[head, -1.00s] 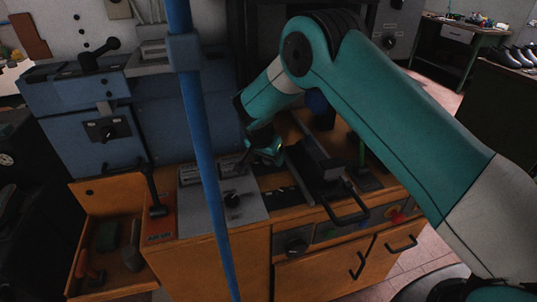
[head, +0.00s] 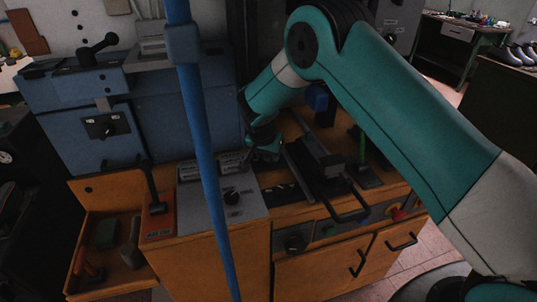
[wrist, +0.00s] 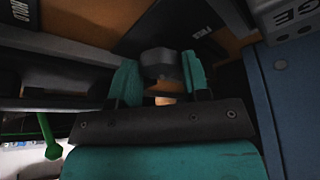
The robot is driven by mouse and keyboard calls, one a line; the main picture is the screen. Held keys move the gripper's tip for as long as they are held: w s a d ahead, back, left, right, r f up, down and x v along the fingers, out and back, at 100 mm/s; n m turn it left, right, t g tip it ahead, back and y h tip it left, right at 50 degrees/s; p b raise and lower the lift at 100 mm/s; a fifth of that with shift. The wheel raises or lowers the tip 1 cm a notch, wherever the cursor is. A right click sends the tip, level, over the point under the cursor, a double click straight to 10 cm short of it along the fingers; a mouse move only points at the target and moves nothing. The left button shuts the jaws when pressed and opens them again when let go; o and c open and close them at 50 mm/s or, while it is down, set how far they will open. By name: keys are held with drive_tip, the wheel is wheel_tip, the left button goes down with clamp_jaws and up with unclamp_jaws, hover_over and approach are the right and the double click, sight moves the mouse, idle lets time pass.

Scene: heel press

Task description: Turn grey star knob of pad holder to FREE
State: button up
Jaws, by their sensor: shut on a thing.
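My gripper (wrist: 161,78) shows in the wrist view as two teal fingers, one on each side of a grey rounded knob (wrist: 158,62). The fingers are shut on this knob, which looks like the grey star knob. Its lobes and pointer are too dark to read. In the head view my gripper (head: 265,152) is low over the bench, behind the grey control box and left of the dark slide. The knob is hidden there by my gripper.
A grey box with a black knob (head: 231,196) stands left of my gripper. The dark slide with a bar handle (head: 350,214) is to the right. A blue upright pole (head: 205,150) crosses the front. A blue cabinet (head: 75,115) stands at the left, above an open drawer (head: 110,275).

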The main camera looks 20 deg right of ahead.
drive_tip(key=n+t+y+b, duration=0.1)
drive_tip(key=n+b, duration=0.1)
drive_tip(key=n, duration=0.2)
drive_tip(key=shift+s+d, duration=0.1)
drive_tip(key=shift+d, duration=0.05)
drive_tip(key=n+y+b, duration=0.1)
drive_tip(key=n+y, duration=0.1)
drive_tip(key=n, duration=0.2)
drive_tip(key=shift+d+n, duration=0.15)
drive_tip(key=shift+n, duration=0.25)
drive_tip(key=n+y+b, duration=0.1)
drive_tip(key=n, duration=0.2)
drive_tip(key=shift+d+y, duration=0.1)
drive_tip(key=shift+y, duration=0.2)
drive_tip(key=n+g+y+b, duration=0.1)
drive_tip(key=n, duration=0.3)
drive_tip(key=shift+d+n, duration=0.1)
drive_tip(key=shift+n, duration=0.2)
drive_tip(key=shift+y, duration=0.3)
drive_tip(key=o, duration=0.9)
drive_tip(key=v, duration=0.5)
drive_tip(key=b+v, duration=0.1)
drive_tip(key=v, duration=1.1)
drive_tip(key=shift+w+r+b, duration=0.25)
drive_tip(key=shift+r+b, duration=0.1)
drive_tip(key=shift+b, duration=0.05)
